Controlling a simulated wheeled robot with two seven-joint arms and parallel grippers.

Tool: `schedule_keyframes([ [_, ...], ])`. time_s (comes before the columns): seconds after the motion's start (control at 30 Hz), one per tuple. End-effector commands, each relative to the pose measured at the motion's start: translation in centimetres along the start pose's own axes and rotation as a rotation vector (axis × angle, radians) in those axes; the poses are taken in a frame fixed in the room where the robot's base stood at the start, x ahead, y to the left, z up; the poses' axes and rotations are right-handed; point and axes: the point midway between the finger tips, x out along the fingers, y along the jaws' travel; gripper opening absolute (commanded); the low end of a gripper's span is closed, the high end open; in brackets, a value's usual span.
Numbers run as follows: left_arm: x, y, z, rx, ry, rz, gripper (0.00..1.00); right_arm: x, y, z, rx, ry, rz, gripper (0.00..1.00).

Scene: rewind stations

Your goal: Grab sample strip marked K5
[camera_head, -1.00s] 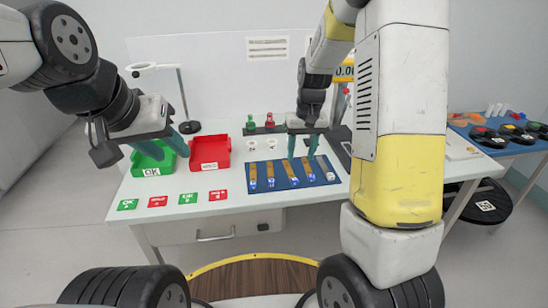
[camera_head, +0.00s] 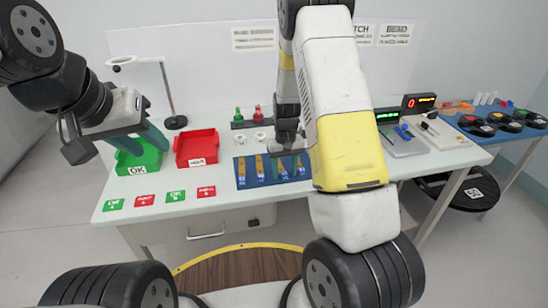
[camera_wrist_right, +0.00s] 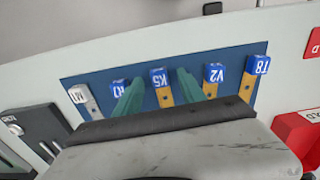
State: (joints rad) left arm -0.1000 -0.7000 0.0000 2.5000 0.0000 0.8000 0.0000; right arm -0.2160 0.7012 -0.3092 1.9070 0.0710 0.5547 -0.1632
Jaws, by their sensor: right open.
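The strip marked K5 (camera_wrist_right: 160,82) has a blue end and an orange-tan body. It lies on the blue mat (camera_wrist_right: 226,55) in the middle of a row of strips. My right gripper (camera_wrist_right: 158,94) is open, with one green finger on each side of K5 in the right wrist view; whether they touch it I cannot tell. In the head view the right gripper (camera_head: 285,164) is low over the mat (camera_head: 250,184), and the arm hides part of the row. My left gripper (camera_head: 139,142) is open and empty near the green OK tray (camera_head: 138,160).
Strips V2 (camera_wrist_right: 214,74) and T8 (camera_wrist_right: 256,68) lie on one side of K5. Two more strips (camera_wrist_right: 117,90) (camera_wrist_right: 80,96) lie on the other. A red tray (camera_head: 196,148), bottles (camera_head: 248,115) and a lamp stand (camera_head: 169,95) are on the table.

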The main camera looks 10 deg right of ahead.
Motion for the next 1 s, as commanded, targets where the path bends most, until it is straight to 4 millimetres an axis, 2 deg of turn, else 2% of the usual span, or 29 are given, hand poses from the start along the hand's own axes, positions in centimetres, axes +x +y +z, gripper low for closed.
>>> schedule_keyframes([
  [0.17,0.0,0.0,0.0,0.000,0.000,0.000,0.36,0.0,0.0,0.0,0.000,0.000,0.000,0.47],
  [0.27,0.0,0.0,0.0,0.000,0.000,0.000,0.36,0.0,0.0,0.0,0.000,0.000,0.000,0.32],
  [0.4,0.0,0.0,0.0,0.000,0.000,0.000,0.36,0.0,0.0,0.0,0.000,0.000,0.000,0.04],
  [0.43,0.0,0.0,0.0,0.000,0.000,0.000,0.36,0.0,0.0,0.0,0.000,0.000,0.000,0.00],
  [0.77,0.0,0.0,0.0,0.000,0.000,0.000,0.36,-0.1,0.0,0.0,0.000,0.001,0.000,0.00],
  [1.0,0.0,0.0,0.0,0.000,0.000,0.000,0.36,-1.7,-0.1,-0.1,0.000,0.003,-0.001,0.00],
])
